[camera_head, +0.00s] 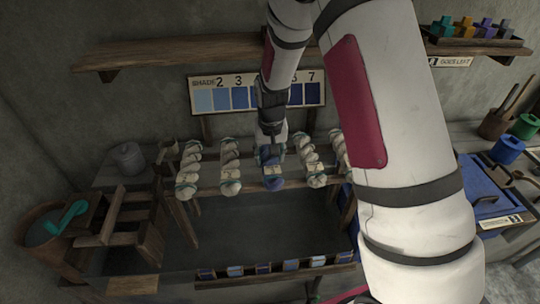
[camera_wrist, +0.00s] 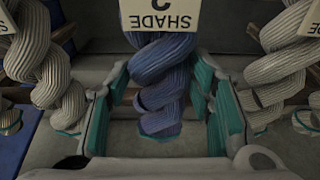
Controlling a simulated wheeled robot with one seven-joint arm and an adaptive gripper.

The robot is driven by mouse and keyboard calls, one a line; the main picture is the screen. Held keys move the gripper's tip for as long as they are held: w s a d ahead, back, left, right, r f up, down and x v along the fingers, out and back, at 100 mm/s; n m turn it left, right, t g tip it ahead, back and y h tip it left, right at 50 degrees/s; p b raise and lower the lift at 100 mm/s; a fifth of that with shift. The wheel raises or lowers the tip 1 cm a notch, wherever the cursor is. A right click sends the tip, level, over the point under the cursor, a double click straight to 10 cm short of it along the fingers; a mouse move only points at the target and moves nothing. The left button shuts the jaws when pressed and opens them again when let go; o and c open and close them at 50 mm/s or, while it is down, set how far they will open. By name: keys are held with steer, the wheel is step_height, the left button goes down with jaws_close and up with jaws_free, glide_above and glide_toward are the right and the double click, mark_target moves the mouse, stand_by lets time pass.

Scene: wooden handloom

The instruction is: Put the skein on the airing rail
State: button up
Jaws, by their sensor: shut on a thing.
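A blue twisted skein (camera_head: 271,181) is in the middle of a row of skeins in the head view. It also shows in the wrist view (camera_wrist: 162,90), with a pale tag (camera_wrist: 161,14) reading "SHADE" upside down and a cut-off digit. My gripper (camera_head: 271,152) reaches down onto it from above.
Undyed skeins (camera_head: 230,168) flank the blue one closely on both sides. Above is a shade chart (camera_head: 206,101) under a wooden shelf (camera_head: 180,53). A dark vat (camera_head: 245,232) lies in front, with blue swatches (camera_head: 235,270) along its front. A wooden stand (camera_head: 135,225) is at left.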

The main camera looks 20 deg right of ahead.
mark_target(271, 159)
steer(key=shift+f, duration=0.1)
steer(key=o, duration=1.3)
step_height(271, 159, up, 12)
steer(key=s+b, duration=0.2)
steer(key=s+r+n+t, duration=0.1)
steer(key=s+r+t, duration=0.1)
steer(key=s+r, duration=0.95)
steer(key=shift+n+t, duration=0.6)
steer(key=shift+t, duration=0.3)
steer(key=shift+s+r, duration=0.75)
steer(key=shift+s, duration=1.55)
steer(key=shift+s+r, duration=0.8)
steer(key=shift+s, duration=1.45)
steer(key=shift+s+r, duration=0.75)
steer(key=shift+s, duration=1.55)
